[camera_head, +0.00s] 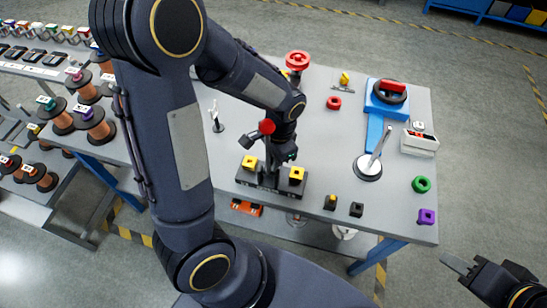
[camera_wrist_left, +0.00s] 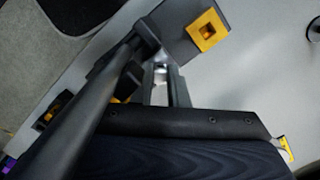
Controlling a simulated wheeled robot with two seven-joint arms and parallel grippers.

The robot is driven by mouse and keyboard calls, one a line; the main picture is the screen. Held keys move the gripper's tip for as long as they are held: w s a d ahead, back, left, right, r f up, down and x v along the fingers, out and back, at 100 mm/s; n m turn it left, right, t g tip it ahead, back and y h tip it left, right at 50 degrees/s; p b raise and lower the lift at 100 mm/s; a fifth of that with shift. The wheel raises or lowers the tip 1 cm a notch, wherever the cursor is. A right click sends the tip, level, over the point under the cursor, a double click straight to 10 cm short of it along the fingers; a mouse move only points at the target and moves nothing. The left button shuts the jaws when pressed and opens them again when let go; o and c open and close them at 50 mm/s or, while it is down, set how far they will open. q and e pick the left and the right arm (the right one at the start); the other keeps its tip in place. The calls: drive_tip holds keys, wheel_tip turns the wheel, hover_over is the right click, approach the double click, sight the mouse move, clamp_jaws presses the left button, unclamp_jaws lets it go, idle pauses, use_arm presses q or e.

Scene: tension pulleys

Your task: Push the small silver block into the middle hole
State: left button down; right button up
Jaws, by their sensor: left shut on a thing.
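A black fixture (camera_head: 262,183) stands near the table's front edge, with a yellow square block at its left (camera_head: 248,162) and one at its right (camera_head: 296,175). One yellow block with a square hole also shows in the left wrist view (camera_wrist_left: 207,30). My left gripper (camera_wrist_left: 160,82) points down over the middle of the fixture, between the yellow blocks. It is shut on the small silver block (camera_wrist_left: 160,72), of which only a bit shows between the fingers. The middle hole is hidden beneath the gripper. My right gripper (camera_head: 465,268) is off the table at the lower right; its finger gap is unclear.
A red-knobbed lever (camera_head: 267,126) rises close to my left gripper. A blue stand (camera_head: 375,130) is further back. Spool racks (camera_head: 95,120) stand left.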

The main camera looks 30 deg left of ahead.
use_arm(q)
drive_tip(key=c, duration=1.3)
unclamp_jaws()
drive_tip(key=shift+c, duration=0.2)
wheel_tip(320, 180, up, 8)
drive_tip(key=shift+w+d+p, duration=0.2)
drive_tip(key=shift+w+p, duration=0.2)
drive_tip(key=shift+f, duration=0.15)
